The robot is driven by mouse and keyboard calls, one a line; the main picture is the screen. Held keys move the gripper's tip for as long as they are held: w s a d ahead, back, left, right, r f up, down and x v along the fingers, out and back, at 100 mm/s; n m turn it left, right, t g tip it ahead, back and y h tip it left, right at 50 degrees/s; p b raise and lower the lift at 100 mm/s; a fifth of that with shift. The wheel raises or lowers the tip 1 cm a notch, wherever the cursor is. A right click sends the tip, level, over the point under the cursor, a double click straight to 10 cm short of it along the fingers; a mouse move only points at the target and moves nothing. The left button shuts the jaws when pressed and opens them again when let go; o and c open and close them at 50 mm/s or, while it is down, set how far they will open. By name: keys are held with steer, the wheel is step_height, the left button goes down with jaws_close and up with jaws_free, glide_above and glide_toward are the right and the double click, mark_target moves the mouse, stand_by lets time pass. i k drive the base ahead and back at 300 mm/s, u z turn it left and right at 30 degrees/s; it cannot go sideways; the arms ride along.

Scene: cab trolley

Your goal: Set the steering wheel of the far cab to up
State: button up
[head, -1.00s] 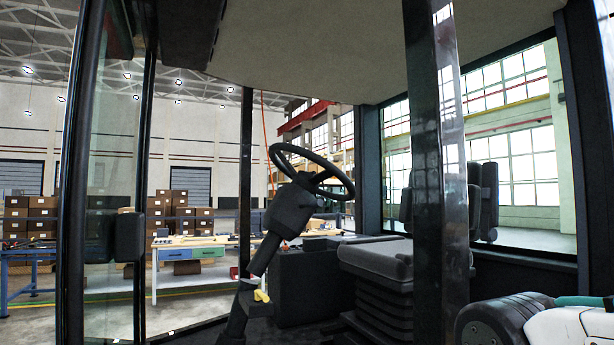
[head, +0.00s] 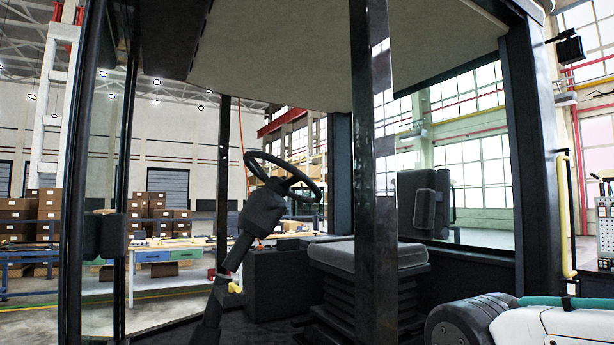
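A cab stands in front of me, and its black steering wheel (head: 284,176) sits on a dark steering column (head: 246,232) left of the seat. The column leans with its top toward the right, and the wheel is tilted. A small yellow part (head: 235,287) shows low by the column. My gripper is not in view. Only part of my arm (head: 545,325) shows at the lower right, and its end is outside the picture.
A dark cab pillar (head: 374,220) stands between me and the seat (head: 366,254). A left frame post (head: 78,180) with glass and a right post (head: 540,150) bound the cab. Worktables (head: 170,253) and stacked boxes (head: 160,212) stand behind.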

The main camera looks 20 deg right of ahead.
mark_target(264, 209)
steer(key=k, duration=0.85)
steer(key=z, duration=0.75)
steer(key=i, duration=0.65)
steer(key=z, duration=0.75)
steer(key=i, duration=0.75)
steer(key=u, duration=0.7)
steer(key=i, duration=0.65)
steer(key=u, duration=0.6)
